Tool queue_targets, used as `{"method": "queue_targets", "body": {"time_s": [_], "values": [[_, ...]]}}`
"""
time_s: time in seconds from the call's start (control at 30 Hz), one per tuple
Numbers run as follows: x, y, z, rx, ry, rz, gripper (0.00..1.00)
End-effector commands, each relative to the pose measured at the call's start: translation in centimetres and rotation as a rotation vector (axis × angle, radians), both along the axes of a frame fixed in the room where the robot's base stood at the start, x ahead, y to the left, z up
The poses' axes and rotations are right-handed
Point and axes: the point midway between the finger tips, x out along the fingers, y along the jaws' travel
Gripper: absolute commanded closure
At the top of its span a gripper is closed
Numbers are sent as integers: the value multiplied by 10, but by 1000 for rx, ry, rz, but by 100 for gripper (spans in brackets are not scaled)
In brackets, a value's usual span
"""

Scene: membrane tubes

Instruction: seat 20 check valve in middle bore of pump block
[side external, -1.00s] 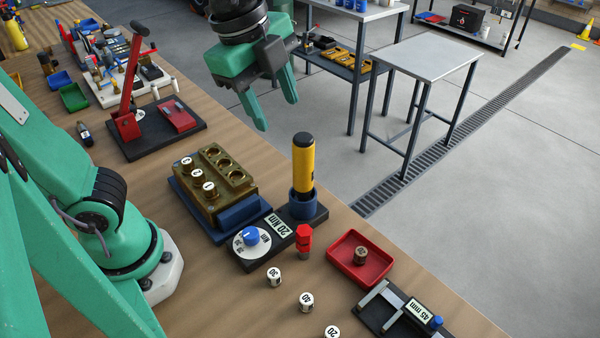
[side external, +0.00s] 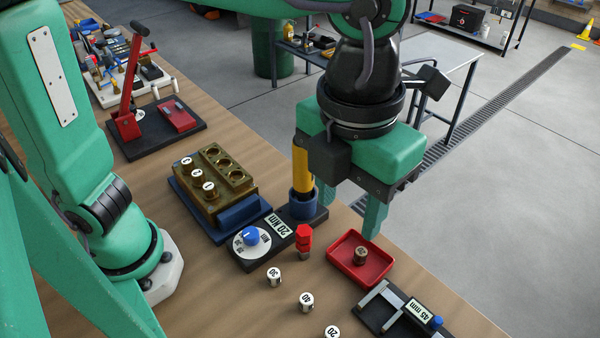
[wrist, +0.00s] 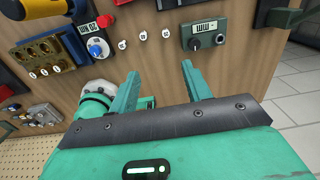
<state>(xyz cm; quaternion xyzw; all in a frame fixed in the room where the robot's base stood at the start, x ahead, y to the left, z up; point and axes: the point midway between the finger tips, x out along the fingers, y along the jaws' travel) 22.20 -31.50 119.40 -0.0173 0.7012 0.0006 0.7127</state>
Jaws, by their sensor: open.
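The check valve marked 20 (side external: 331,332) is a small white-topped cylinder standing on the bench, cut by the side view's lower edge. It appears as the rightmost of three small white tops in the wrist view (wrist: 166,33). The brass pump block (side external: 236,178) sits on a blue base; it shows also in the wrist view (wrist: 39,50). One row of the block has three numbered white-topped pieces, and the other row has three open, empty-looking bores. My gripper (side external: 354,211) is open and empty, above the bench edge behind the red tray; its fingers show in the wrist view (wrist: 160,70).
Valves marked 30 (side external: 274,277) and 40 (side external: 306,302) stand near the 20. A red tray (side external: 345,268) holds a brown piece. The yellow-handled tool (side external: 302,165), dial base (side external: 245,262), red hex piece (side external: 304,238) and 45 mm fixture (side external: 385,308) stand around.

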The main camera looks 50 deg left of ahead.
Motion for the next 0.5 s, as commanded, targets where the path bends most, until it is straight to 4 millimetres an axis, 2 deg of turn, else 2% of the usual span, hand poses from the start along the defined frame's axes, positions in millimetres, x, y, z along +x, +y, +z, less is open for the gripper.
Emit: {"method": "queue_targets", "body": {"time_s": [0.27,0.5], "values": [[-15,-23,-8,28,16,-204,51],[-14,-21,-47,30,18,-193,51]]}}
